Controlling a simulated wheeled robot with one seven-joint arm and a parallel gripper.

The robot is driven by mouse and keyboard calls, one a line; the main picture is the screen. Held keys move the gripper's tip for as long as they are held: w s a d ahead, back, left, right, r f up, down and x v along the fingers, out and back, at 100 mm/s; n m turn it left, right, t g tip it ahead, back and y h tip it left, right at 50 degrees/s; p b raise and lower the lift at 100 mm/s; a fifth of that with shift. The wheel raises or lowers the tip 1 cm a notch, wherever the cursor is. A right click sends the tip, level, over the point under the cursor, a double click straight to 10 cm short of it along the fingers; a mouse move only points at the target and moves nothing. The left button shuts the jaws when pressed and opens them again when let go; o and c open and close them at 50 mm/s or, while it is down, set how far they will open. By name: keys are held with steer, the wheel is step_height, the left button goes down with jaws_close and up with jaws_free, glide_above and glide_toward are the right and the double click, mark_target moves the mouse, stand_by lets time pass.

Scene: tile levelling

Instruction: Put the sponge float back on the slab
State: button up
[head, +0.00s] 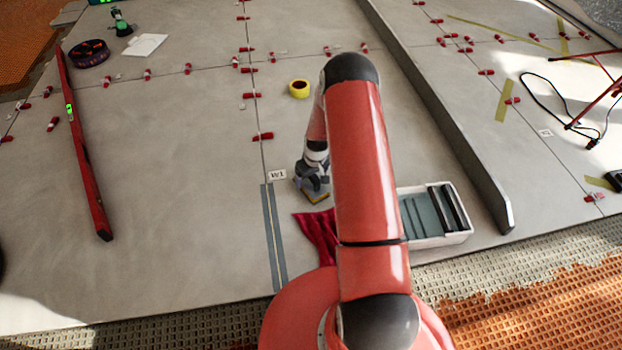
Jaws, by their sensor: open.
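My gripper (317,186) points down over the grey slab (180,200), just right of the W1 label. Its jaws are open. The sponge float (314,198) appears to be the small block with a yellowish edge directly under my gripper, at slab level. My gripper and arm hide most of it, so I cannot tell whether the fingers touch it or whether it lies fully flat.
A red cloth (316,232) and a grey tray (460,238) lie close by, partly behind my arm.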

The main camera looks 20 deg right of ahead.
steer(key=r, duration=0.6)
steer(key=s+r+p, duration=0.1)
steer(key=r, duration=0.2)
steer(key=shift+s+d, duration=0.1)
steer(key=shift+d, duration=0.05)
steer(key=s+a+r+t, duration=0.1)
steer(key=s+a+r, duration=0.15)
steer(key=r, duration=0.65)
steer(key=s+a+r+h, duration=0.1)
steer(key=s+a+r, duration=0.15)
steer(key=r, duration=0.65)
steer(key=s+a+r+t, duration=0.15)
steer(key=s+r, duration=0.25)
steer(key=r, duration=0.6)
steer(key=s+a+r, duration=0.2)
steer(key=s+r, duration=0.1)
steer(key=s, duration=0.4)
steer(key=s+a+r+m+t, duration=0.1)
steer(key=s+a+r, duration=0.1)
steer(key=s, duration=0.5)
steer(key=s+a+r+m, duration=0.1)
steer(key=s+r, duration=0.3)
steer(key=s, duration=0.2)
steer(key=shift+s+a+r+y, duration=0.25)
steer(key=shift+s+a+y, duration=0.05)
steer(key=shift+s+a, duration=0.1)
steer(key=shift+r+t, duration=0.1)
steer(key=shift+t, duration=0.15)
